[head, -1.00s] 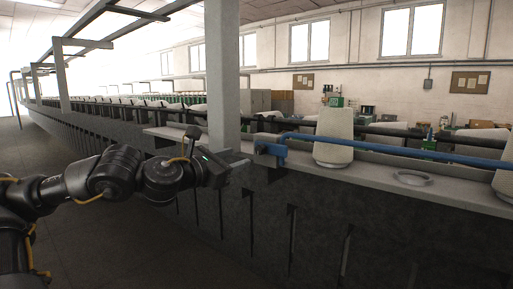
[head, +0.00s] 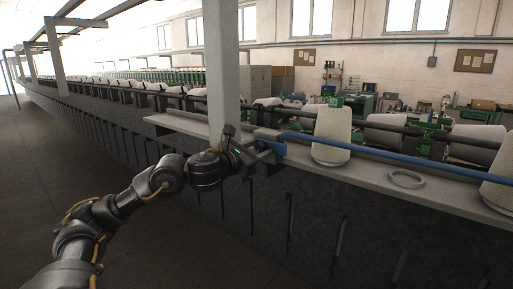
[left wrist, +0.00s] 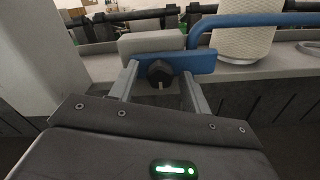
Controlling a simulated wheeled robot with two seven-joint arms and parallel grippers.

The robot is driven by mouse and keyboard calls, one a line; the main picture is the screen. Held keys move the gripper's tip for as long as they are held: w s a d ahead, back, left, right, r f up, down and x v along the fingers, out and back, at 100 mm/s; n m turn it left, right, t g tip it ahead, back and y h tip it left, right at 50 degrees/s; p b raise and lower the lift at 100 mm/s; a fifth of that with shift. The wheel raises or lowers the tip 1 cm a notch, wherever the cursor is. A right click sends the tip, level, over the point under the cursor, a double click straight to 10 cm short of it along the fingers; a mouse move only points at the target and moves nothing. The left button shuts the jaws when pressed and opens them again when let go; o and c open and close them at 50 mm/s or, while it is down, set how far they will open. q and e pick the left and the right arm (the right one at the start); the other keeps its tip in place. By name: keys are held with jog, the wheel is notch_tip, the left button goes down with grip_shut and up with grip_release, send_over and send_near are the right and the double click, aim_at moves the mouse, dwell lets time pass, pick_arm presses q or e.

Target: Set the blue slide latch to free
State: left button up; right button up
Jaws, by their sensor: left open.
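The blue slide latch (head: 279,150) is at the left end of the ledge, by the grey post. In the left wrist view it is a flat blue plate (left wrist: 203,62) with a dark round knob (left wrist: 160,72) in front of its left part. My left gripper (head: 263,151) is at the latch. In the left wrist view its fingers (left wrist: 160,77) are open, one on each side of the knob. I cannot tell whether either finger touches it. My right gripper is not in view.
A blue rail (head: 390,154) runs right from the latch. A pale yarn cone (head: 331,137) stands on the ledge, with a grey ring (head: 406,179) farther right. The grey post (head: 222,75) rises just left of my gripper. The floor at left is clear.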

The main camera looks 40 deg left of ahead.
pick_arm(q)
grip_shut()
jog(key=a+b, duration=0.4)
jog(key=a, duration=0.1)
jog(key=shift+s+r, duration=0.1)
jog(key=shift+c, duration=1.8)
grip_release()
jog(key=shift+a, duration=0.15)
jog(key=o, duration=0.4)
jog(key=shift+a, duration=0.15)
jog(key=shift+c, duration=0.2)
